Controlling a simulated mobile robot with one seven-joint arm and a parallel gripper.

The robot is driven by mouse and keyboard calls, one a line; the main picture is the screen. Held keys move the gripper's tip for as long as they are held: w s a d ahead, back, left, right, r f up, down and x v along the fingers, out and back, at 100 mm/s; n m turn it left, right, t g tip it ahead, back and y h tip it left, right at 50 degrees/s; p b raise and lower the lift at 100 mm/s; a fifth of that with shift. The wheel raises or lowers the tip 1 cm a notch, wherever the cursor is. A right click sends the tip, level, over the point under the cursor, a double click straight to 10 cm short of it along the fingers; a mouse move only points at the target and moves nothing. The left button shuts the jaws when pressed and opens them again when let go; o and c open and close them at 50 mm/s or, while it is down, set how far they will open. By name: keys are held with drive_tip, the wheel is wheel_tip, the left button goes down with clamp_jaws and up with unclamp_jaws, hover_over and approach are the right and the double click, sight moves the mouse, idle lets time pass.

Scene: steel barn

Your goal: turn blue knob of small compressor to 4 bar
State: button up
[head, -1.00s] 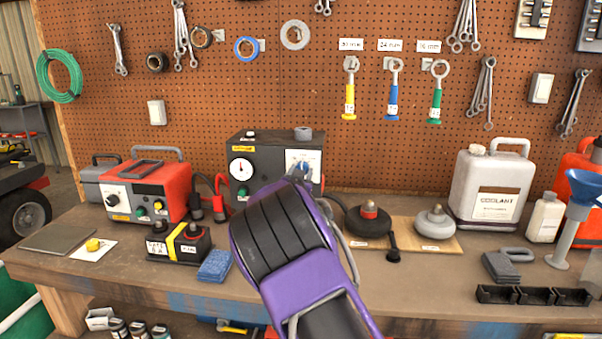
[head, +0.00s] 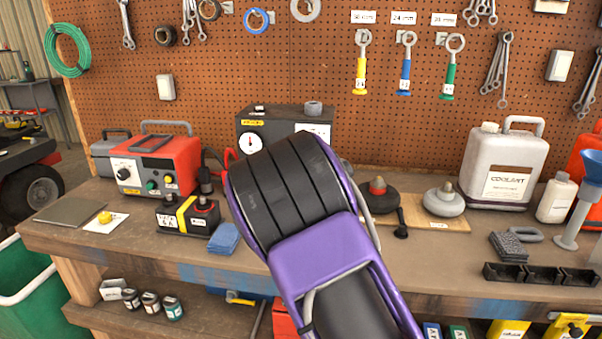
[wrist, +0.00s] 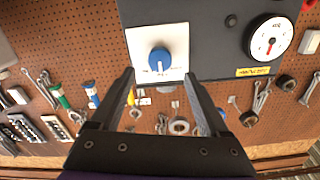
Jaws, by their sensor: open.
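The small compressor (head: 285,113) is a dark grey box against the pegboard at the back of the bench. Its blue knob (wrist: 159,60) sits on a white plate (wrist: 173,38) in the wrist view, where the scene looks upside down. A white pressure gauge (wrist: 269,39) with a red needle is beside it; its reading is too small to tell. The gauge also shows in the head view (head: 250,143). My gripper (wrist: 159,76) is open and empty, its fingertips to either side of the knob in the picture; contact cannot be told. My purple arm hides knob and fingers in the head view.
A red device (head: 158,165) and a black battery (head: 187,216) stand left of the compressor. A black round weight-like object (head: 378,197) and a grey one (head: 443,200) sit to the right. A coolant canister (head: 505,168) stands further right. Wrenches hang on the pegboard.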

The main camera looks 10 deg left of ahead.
drive_tip(key=s, duration=1.1)
drive_tip(key=shift+s+a, duration=0.2)
drive_tip(key=shift+s, duration=0.15)
